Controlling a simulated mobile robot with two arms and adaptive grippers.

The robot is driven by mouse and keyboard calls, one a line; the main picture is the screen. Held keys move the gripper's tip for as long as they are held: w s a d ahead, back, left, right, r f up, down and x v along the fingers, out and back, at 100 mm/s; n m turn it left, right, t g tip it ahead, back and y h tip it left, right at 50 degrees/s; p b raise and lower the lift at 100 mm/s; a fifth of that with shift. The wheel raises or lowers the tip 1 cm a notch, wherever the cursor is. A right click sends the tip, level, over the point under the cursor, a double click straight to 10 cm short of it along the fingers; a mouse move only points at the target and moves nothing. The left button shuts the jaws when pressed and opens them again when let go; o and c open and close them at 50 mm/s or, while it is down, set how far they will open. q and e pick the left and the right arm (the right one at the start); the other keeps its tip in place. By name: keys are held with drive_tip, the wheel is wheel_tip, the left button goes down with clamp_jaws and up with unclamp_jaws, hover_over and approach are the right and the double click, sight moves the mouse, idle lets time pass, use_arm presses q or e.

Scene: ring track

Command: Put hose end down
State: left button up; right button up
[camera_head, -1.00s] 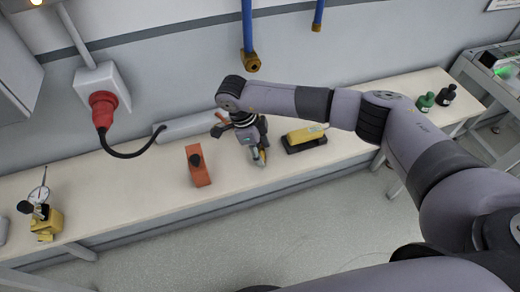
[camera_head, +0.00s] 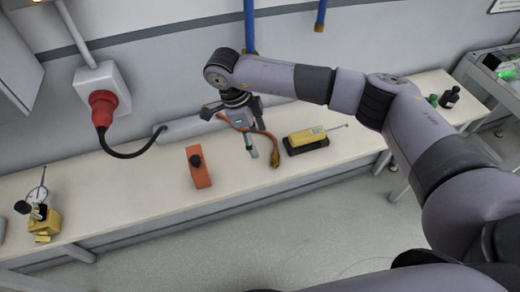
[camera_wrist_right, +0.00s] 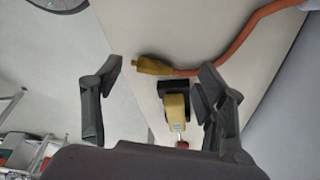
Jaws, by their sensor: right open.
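The orange hose (camera_wrist_right: 238,42) ends in a yellow fitting (camera_wrist_right: 152,66). In the head view the yellow hose end (camera_head: 274,161) appears to lie on the pale bench (camera_head: 125,185), just right of my right gripper. My right gripper (camera_head: 230,133) is open, with its fingers spread above the bench. In the right wrist view the hose end shows beyond the spread fingers (camera_wrist_right: 160,68), with nothing held between them. Part of the hose is hidden behind the gripper in the head view. My left gripper is not in view.
A yellow device (camera_head: 307,138) on a dark base stands right of the hose end. An orange block (camera_head: 198,168) with a black knob stands to the left. A dial gauge (camera_head: 37,195) is at the far left. A red plug (camera_head: 103,105) is on the wall.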

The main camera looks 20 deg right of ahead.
drive_tip(key=b+v, duration=0.1)
drive_tip(key=v, duration=0.4)
drive_tip(key=shift+a+r, duration=0.15)
drive_tip(key=shift+r, duration=0.2)
